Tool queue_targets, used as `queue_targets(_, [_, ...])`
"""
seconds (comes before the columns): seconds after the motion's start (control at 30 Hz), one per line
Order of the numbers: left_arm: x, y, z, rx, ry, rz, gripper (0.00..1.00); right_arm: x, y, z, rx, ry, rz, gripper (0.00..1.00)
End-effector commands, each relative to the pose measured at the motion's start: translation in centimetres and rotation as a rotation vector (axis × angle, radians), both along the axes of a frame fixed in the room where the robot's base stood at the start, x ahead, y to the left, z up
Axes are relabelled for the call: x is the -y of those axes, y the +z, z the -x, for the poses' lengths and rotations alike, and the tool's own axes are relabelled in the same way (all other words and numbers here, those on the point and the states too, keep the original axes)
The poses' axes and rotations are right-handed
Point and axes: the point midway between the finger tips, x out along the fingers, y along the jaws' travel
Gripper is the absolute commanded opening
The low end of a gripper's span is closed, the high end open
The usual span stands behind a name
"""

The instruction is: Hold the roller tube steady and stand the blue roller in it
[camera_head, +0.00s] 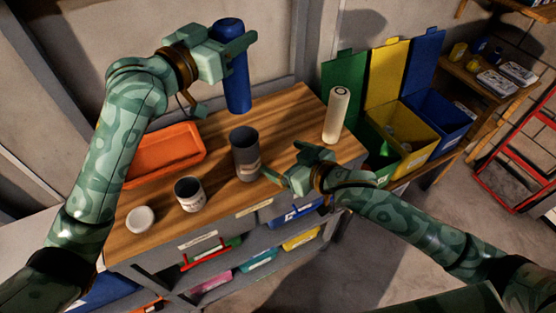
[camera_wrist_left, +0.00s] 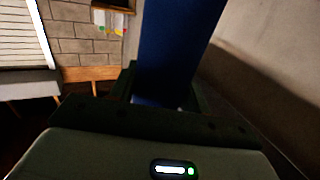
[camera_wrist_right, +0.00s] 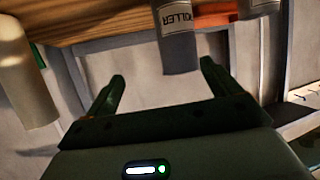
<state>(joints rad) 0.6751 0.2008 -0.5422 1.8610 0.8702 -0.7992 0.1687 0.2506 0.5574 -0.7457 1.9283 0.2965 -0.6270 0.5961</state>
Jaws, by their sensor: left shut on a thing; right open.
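The blue roller (camera_head: 237,82) is upright in my left gripper (camera_head: 236,50), which is shut on it near its top. It also fills the upper middle of the left wrist view (camera_wrist_left: 175,45). The roller's lower end is above the back of the wooden bench, behind the roller tube. The grey roller tube (camera_head: 245,158) stands upright on the bench and looks empty. In the right wrist view its label (camera_wrist_right: 176,25) reads "ROLLER". My right gripper (camera_head: 285,168) is open beside the tube, at its front right, with the tube ahead of its fingers and apparently not between them.
An orange tray (camera_head: 166,152) lies at the back left of the bench. A labelled grey can (camera_head: 190,194) and a white round lid (camera_head: 140,219) are at front left. A cream roller (camera_head: 337,114) stands at the right edge. Coloured bins (camera_head: 412,150) stand beyond.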

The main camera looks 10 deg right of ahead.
Motion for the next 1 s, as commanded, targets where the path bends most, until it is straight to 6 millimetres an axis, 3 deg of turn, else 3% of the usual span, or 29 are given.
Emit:
queue_targets(0.1, [0.0, 0.0, 0.0, 0.001, 0.0, 0.001, 0.12, -1.9, 1.1, 1.2, -0.009, 0.027, -0.009, 0.89])
queue_targets(0.23, [0.0, 0.0, 0.0, 0.001, 0.0, 0.001, 0.12, -2.8, 1.1, 1.0, -0.014, 0.034, -0.009, 0.89])
queue_targets(0.7, [0.0, 0.0, 0.0, 0.001, 0.0, 0.001, 0.12, -7.6, -2.3, -5.7, -0.012, 0.034, -0.007, 0.89])
queue_targets(1.0, [0.0, 0.0, 0.0, 0.001, 0.0, 0.001, 0.12, -8.8, -3.2, -7.4, -0.013, 0.035, -0.007, 0.89])
